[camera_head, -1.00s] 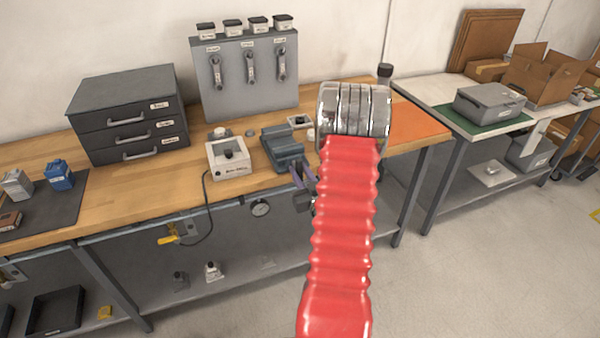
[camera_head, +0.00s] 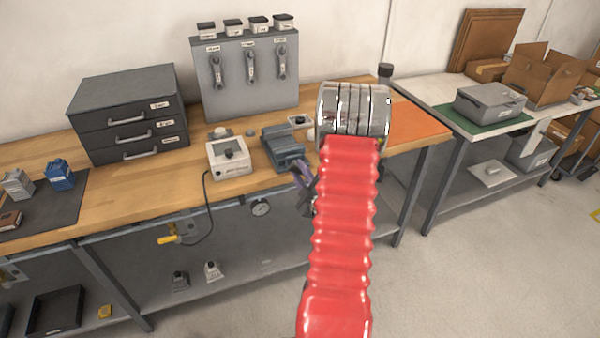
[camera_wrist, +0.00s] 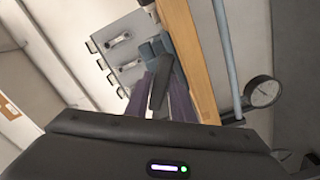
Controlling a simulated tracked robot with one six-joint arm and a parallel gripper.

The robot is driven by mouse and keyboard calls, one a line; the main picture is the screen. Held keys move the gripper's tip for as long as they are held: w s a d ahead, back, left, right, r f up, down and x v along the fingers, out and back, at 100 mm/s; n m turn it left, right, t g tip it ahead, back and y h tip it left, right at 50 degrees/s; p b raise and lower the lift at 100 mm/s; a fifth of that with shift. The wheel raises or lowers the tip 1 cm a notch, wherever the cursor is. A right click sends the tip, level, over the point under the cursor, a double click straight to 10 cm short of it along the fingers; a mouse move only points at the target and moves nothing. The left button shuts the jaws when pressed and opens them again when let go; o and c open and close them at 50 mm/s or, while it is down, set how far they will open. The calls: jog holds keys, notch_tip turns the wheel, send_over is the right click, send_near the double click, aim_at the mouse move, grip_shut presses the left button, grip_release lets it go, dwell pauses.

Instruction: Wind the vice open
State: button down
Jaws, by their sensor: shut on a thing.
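The blue-grey vice (camera_head: 284,147) sits at the front edge of the wooden bench, left of my red arm. In the wrist view its body (camera_wrist: 157,48) shows beyond my fingers. My gripper (camera_head: 302,173) is at the vice's front, its purple fingers partly hidden behind my arm. In the wrist view the purple fingers stand on both sides of a dark bar, the vice handle (camera_wrist: 160,88), and my gripper is shut on it. The handle's far end and the gap between the jaws cannot be made out.
A white box with a black knob (camera_head: 229,158) stands just left of the vice. A round gauge (camera_head: 261,208) hangs below the bench edge. A grey drawer cabinet (camera_head: 128,115) and a tool panel (camera_head: 247,75) stand behind. An orange mat (camera_head: 416,124) lies right.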

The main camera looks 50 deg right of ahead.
jog(key=shift+a+f+n, duration=0.15)
jog(key=shift+n, duration=1.55)
jog(key=shift+a+f+n, duration=0.1)
jog(key=shift+f+n, duration=0.05)
jog(key=shift+n, duration=0.15)
jog(key=c, duration=1.9)
grip_release()
jog(key=shift+o, duration=1.1)
jog(key=v, duration=1.3)
jog(key=shift+s, duration=0.3)
